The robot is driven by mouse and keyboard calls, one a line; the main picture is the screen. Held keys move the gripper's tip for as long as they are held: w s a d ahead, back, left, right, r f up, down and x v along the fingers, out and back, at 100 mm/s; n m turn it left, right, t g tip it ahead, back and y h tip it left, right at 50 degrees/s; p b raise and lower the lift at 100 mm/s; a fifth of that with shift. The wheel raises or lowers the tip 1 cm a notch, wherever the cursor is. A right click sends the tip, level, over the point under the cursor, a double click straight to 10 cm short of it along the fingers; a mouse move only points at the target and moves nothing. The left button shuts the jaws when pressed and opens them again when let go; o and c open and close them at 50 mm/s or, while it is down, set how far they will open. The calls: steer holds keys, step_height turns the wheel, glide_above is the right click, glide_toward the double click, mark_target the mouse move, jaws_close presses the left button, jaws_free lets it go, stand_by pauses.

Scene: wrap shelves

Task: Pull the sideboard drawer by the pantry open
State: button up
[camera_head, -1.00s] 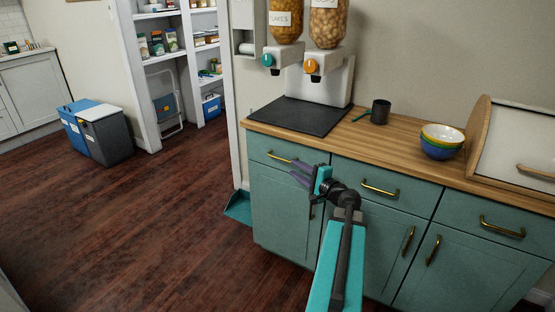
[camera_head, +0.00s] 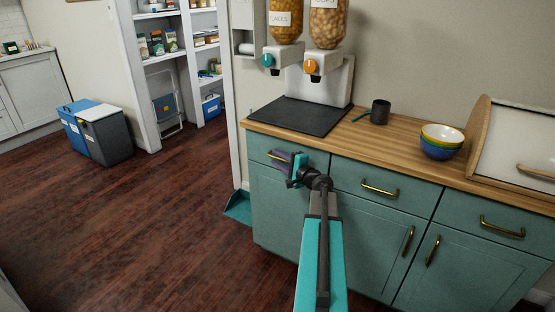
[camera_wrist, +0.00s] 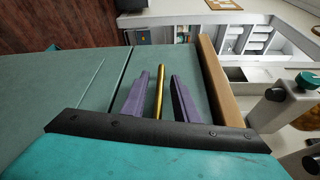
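The green sideboard (camera_head: 345,231) has a row of drawers under a wooden top. Its leftmost drawer (camera_head: 318,160), nearest the pantry, looks closed. In the head view my gripper (camera_head: 276,160) is at this drawer's front and covers most of its brass handle (camera_head: 272,155). In the wrist view the brass handle (camera_wrist: 159,92) lies between my two purple fingers (camera_wrist: 157,93). The fingers are open, with a gap on each side of the handle. Whether the fingertips touch the drawer front is not clear.
The pantry shelves (camera_head: 166,57) stand at the back left. A teal dustpan-like object (camera_head: 238,208) lies at the sideboard's left foot.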

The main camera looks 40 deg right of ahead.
steer(key=shift+w, duration=0.25)
steer(key=shift+c, duration=0.2)
jaws_close()
stand_by(1.2)
